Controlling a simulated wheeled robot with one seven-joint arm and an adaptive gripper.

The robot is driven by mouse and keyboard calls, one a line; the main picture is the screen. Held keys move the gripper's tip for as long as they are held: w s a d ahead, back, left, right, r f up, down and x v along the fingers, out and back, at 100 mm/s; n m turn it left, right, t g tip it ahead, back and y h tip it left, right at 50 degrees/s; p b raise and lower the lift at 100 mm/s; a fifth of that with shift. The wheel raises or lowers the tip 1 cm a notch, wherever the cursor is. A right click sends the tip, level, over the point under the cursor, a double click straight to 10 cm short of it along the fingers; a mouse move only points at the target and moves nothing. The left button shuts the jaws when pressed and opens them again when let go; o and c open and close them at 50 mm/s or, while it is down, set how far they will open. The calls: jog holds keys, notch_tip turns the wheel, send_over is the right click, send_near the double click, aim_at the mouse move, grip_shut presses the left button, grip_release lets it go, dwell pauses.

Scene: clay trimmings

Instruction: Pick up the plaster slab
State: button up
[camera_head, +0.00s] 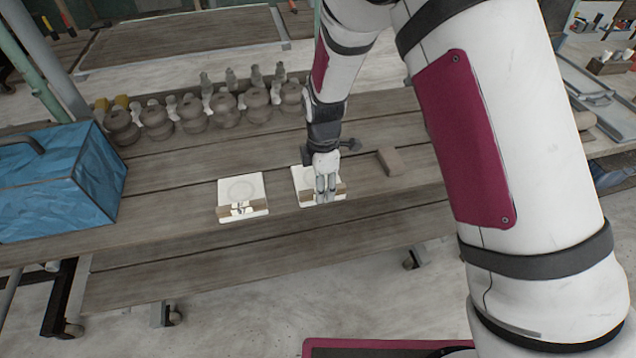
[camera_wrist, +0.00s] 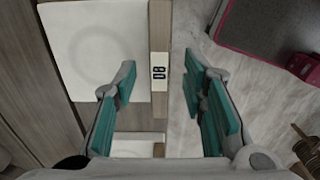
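Two pale plaster slabs lie on the wooden table in the head view, a left slab (camera_head: 240,188) and a right slab (camera_head: 303,180). Each has a round mark or flat white face and a wooden strip along its front side. My gripper (camera_head: 326,196) is over the front of the right slab and partly hides it. In the wrist view my gripper (camera_wrist: 160,98) is open and empty. Part of the left slab (camera_wrist: 138,145) shows below. One finger overlaps the right slab's corner; contact cannot be told.
A row of brown clay pots (camera_head: 190,115) stands behind the slabs. A blue covered box (camera_head: 60,180) is at the left end of the table (camera_head: 170,225). A small wooden block (camera_head: 387,162) lies right of my gripper. Open floor lies before the table.

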jog(key=shift+f, duration=0.65)
grip_shut()
jog(key=shift+w+r, duration=0.1)
jog(key=shift+r, duration=0.05)
